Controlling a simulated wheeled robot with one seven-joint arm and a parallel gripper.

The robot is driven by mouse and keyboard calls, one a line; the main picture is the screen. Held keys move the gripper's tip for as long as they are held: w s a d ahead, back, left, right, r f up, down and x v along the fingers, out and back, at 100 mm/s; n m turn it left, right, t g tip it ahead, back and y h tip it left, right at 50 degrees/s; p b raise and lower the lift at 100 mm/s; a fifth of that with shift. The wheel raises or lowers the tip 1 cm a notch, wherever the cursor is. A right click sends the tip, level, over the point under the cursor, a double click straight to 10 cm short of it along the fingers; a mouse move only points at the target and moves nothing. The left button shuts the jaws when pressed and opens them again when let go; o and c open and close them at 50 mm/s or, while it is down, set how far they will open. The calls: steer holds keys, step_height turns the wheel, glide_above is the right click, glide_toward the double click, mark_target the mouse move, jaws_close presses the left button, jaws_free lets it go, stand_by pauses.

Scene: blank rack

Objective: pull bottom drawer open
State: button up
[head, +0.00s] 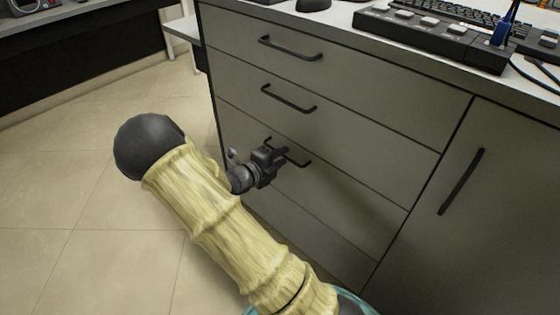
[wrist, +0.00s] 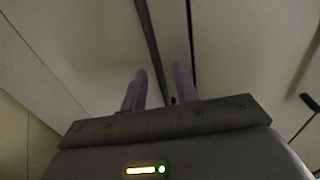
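The grey cabinet's bottom drawer (head: 335,192) is closed, its front flush with the drawers above. Its dark bar handle (head: 298,160) is partly hidden behind my gripper (head: 267,164), which is at the handle's left part. In the wrist view, my gripper's two purple fingers (wrist: 160,88) are spread apart. A dark bar, seemingly the handle (wrist: 149,40), runs between them, with a visible gap to the fingers. The fingertips' depth around the bar is hard to judge.
Two more closed drawers with bar handles (head: 290,47) (head: 288,99) are above. A cabinet door with a long handle (head: 461,181) is to the right. A keyboard (head: 450,14) and a button panel (head: 430,35) lie on top. The tiled floor (head: 80,190) at left is clear.

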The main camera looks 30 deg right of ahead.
steer(key=shift+d, duration=0.1)
jaws_close()
stand_by(0.3)
steer(key=f+p+v, duration=0.2)
steer(key=p+v, duration=0.6)
steer(key=v, duration=0.5)
steer(key=a+f+p+v, duration=0.1)
steer(key=f+p+v, duration=0.2)
steer(key=p+v, duration=0.5)
steer(key=v, duration=0.6)
steer(key=shift+s+f+p, duration=0.15)
steer(key=shift+f+p, duration=0.25)
